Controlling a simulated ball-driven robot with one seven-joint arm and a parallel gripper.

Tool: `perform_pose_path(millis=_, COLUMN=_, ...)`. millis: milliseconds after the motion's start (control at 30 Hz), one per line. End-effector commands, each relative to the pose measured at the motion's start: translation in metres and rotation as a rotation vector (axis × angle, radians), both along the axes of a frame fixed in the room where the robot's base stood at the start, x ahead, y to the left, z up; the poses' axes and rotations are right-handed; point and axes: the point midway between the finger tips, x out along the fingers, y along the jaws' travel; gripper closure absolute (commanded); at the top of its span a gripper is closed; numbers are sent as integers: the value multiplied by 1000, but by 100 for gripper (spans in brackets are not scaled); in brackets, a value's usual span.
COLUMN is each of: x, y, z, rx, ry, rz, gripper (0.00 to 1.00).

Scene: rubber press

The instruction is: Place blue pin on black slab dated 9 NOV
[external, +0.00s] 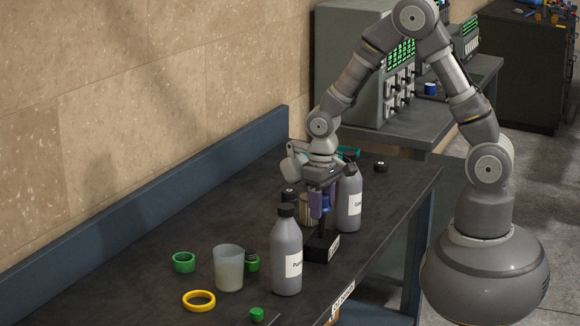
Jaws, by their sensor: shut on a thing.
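My gripper (321,208) points down over the bench and is shut on a blue pin (327,203), which shows only in part between the fingers. Below it stands a black slab (318,246) with a white label on its right side; the label's date is too small to read. The pin is directly above the slab. I cannot tell whether the pin's lower end touches it, as it is dark and narrow there.
A grey bottle (286,262) stands close in front of the slab, and another grey bottle (349,200) close behind it. A translucent cup (229,268), a yellow ring (199,300) and a green ring (184,262) are at the front left. The bench's left side is clear.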

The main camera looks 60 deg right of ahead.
Motion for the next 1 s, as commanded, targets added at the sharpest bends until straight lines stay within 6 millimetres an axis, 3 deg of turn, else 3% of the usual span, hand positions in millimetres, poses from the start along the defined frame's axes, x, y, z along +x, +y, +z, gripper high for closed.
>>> perform_pose_path(millis=300, x=0, y=0, z=-3, rx=0, ry=-2, rz=0, gripper=92)
perform_pose_path(millis=333, x=0, y=0, z=-2, rx=0, ry=-2, rz=0, gripper=52)
perform_pose_path(millis=433, x=0, y=0, z=-1, rx=0, ry=-2, rz=0, gripper=31)
perform_pose_path(millis=767, x=0, y=0, z=3, rx=1, ry=-2, rz=0, gripper=31)
perform_pose_path(millis=867, x=1, y=0, z=15, rx=1, ry=-6, rz=0, gripper=31)
perform_pose_path(millis=1000, x=2, y=0, z=48, rx=1, ry=-8, rz=0, gripper=31)
